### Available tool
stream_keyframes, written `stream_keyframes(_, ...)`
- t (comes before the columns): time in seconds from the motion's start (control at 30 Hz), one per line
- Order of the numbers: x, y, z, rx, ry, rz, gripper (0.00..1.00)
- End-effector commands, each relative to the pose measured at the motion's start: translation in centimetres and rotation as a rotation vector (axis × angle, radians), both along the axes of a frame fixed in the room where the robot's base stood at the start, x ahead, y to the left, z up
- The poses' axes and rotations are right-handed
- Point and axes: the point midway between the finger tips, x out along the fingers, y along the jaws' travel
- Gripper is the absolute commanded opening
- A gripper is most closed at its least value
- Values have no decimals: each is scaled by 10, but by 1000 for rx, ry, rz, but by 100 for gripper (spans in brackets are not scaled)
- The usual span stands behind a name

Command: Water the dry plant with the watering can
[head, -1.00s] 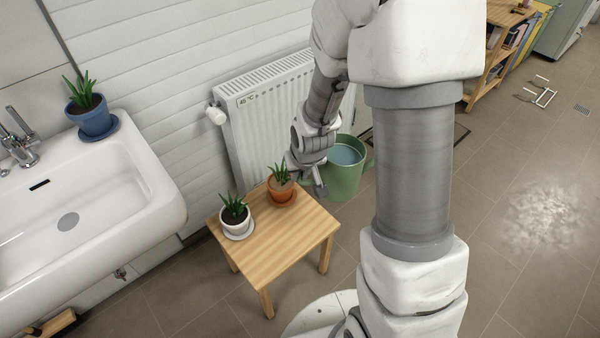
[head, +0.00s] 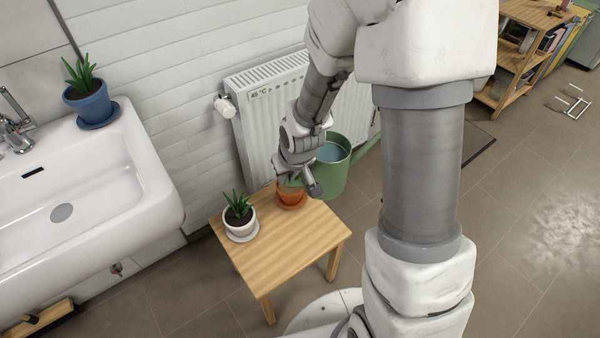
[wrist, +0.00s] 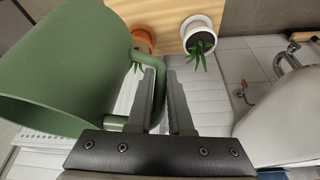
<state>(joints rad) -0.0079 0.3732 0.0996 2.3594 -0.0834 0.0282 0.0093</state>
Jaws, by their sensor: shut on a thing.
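A green watering can (head: 336,178) with water showing inside hangs roughly upright beside the table's far right corner. A green part like its spout reaches right, behind my arm. My gripper (head: 312,184) is shut on the can's handle. The wrist view shows the can (wrist: 60,70) at left and the handle between my fingers (wrist: 160,85). A terracotta-potted plant (head: 291,201) stands on the table; my gripper partly covers it, hiding its soil. It also shows in the wrist view (wrist: 143,38). A white-potted plant (head: 239,218) has green leaves and dark soil.
The wooden table (head: 285,248) has a clear front half. A blue-potted plant (head: 90,104) stands on the white sink (head: 110,190) at left. A radiator (head: 262,125) is on the wall behind the table. A wooden shelf (head: 520,60) stands at the back right.

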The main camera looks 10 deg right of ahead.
Motion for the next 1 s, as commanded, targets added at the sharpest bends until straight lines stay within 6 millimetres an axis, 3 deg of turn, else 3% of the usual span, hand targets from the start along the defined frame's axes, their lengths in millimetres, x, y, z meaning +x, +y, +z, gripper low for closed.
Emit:
stream_keyframes(0.1, -1, 15, -19, 1, -4, 56, 0)
stream_keyframes(1.0, -33, 119, -119, 7, -6, 451, 0)
